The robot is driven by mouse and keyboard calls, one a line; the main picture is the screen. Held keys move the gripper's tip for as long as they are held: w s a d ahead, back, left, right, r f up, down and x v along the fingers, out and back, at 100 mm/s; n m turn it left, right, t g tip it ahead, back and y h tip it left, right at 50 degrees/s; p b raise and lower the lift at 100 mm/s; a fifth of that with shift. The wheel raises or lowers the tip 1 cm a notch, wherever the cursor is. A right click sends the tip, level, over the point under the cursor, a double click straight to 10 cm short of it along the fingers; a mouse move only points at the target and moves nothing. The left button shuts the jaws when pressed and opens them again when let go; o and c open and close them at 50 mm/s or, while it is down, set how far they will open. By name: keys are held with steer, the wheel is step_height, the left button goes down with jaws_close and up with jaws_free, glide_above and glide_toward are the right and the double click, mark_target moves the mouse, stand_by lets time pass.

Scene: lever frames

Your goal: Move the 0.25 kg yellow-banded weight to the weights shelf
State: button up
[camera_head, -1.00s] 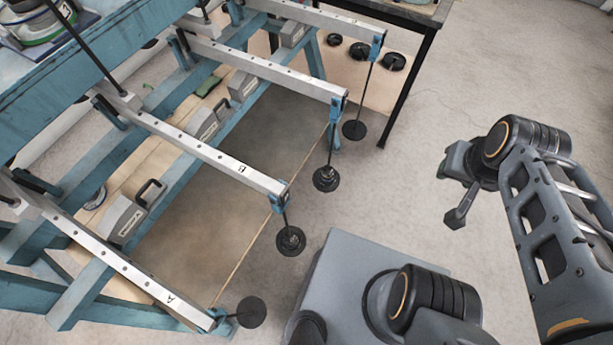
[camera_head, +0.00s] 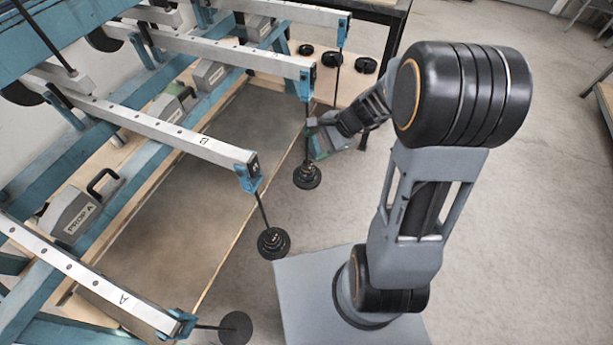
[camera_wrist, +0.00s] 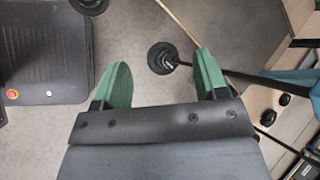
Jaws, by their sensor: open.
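My gripper (camera_head: 318,143) is open, its green fingers near the hanging weights at the far lever ends. In the wrist view the open fingers (camera_wrist: 162,72) have a round black hanger weight (camera_wrist: 161,58) showing in the gap beyond them; I cannot tell how far below it is. A stack of dark discs (camera_head: 307,178) hangs from the third lever, just below my gripper in the head view. No yellow band is clear on any weight.
Another stacked hanger (camera_head: 273,243) hangs from lever B, and a plain disc (camera_head: 235,328) from lever A. Levers and blue frame (camera_head: 70,190) fill the left. A thin rod (camera_wrist: 240,75) crosses right of the fingers.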

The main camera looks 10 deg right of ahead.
mark_target(312, 166)
steer(key=w+d+f+m+t+y+b, duration=0.1)
steer(key=w+d+f+m+t+b, duration=0.2)
steer(key=f+m, duration=0.5)
steer(key=w+d+f+m+t+b, duration=0.1)
steer(key=w+d+f+m+b, duration=0.25)
steer(key=f, duration=0.75)
steer(key=b+x, duration=0.1)
steer(key=x, duration=0.1)
steer(key=f+b+x, duration=0.1)
steer(key=b+x, duration=0.1)
steer(key=x, duration=0.1)
steer(key=d+b+x, duration=0.1)
steer(key=x, duration=0.2)
steer(key=shift+s+a+f, duration=0.1)
steer(key=shift+a+f, duration=0.05)
steer(key=shift+f, duration=0.2)
steer(key=shift+b+x, duration=1.15)
steer(key=shift+x, duration=0.3)
steer(key=shift+a+r, duration=0.1)
steer(key=shift+a, duration=0.05)
steer(key=shift+c, duration=0.2)
steer(key=c, duration=0.4)
steer(key=o, duration=0.5)
